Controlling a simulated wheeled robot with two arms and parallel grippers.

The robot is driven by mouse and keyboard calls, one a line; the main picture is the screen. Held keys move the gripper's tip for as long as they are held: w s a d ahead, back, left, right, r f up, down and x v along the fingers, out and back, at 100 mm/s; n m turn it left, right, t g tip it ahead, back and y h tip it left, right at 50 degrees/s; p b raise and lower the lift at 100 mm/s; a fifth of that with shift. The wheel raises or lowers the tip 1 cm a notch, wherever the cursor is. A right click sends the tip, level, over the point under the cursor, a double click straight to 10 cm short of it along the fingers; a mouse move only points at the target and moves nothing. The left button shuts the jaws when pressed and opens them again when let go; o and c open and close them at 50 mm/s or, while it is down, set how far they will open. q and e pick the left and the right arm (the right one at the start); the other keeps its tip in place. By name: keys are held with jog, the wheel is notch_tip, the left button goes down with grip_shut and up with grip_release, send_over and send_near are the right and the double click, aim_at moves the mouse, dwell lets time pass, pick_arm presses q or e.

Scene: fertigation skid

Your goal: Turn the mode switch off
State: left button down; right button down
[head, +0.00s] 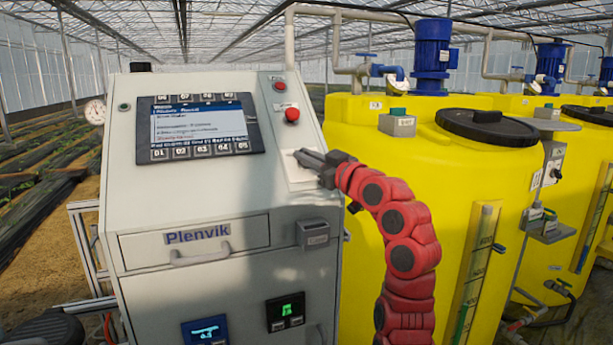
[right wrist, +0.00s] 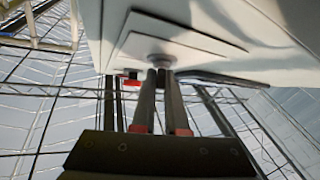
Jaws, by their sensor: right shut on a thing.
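The mode switch sits on a pale plate (head: 297,178) on the right part of the control cabinet's sloped front. In the head view my gripper hides the switch. In the right wrist view its round grey base (right wrist: 161,60) shows at the fingertips, on the plate (right wrist: 195,46). My right gripper (head: 303,157) reaches in from the right, its fingers close together and shut on the switch. In the right wrist view the fingers (right wrist: 162,74) meet at the knob. The switch's marking and exact angle are hidden. My left gripper is not in view.
The cabinet carries a screen (head: 200,125), a red push button (head: 292,114) above the plate, a drawer handle (head: 199,255) and a small grey box (head: 317,234). Yellow tanks (head: 375,135) with blue motors (head: 432,55) stand close on the right, beside my red arm.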

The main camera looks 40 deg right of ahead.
jog(key=shift+d+n+g+y, duration=0.1)
jog(key=shift+n+g+y, duration=0.2)
jog(key=shift+n+y, duration=0.75)
jog(key=shift+r+n+g+y+p, duration=0.1)
jog(key=shift+n+g+y+p, duration=0.7)
jog(key=shift+n+y, duration=0.9)
jog(key=shift+n+g, duration=0.3)
jog(key=shift+n, duration=0.05)
jog(key=c, duration=0.9)
grip_release()
jog(key=shift+a, duration=0.2)
jog(key=shift+c, duration=0.2)
jog(key=b+v, duration=0.1)
jog(key=v, duration=1.6)
jog(key=shift+s, duration=0.2)
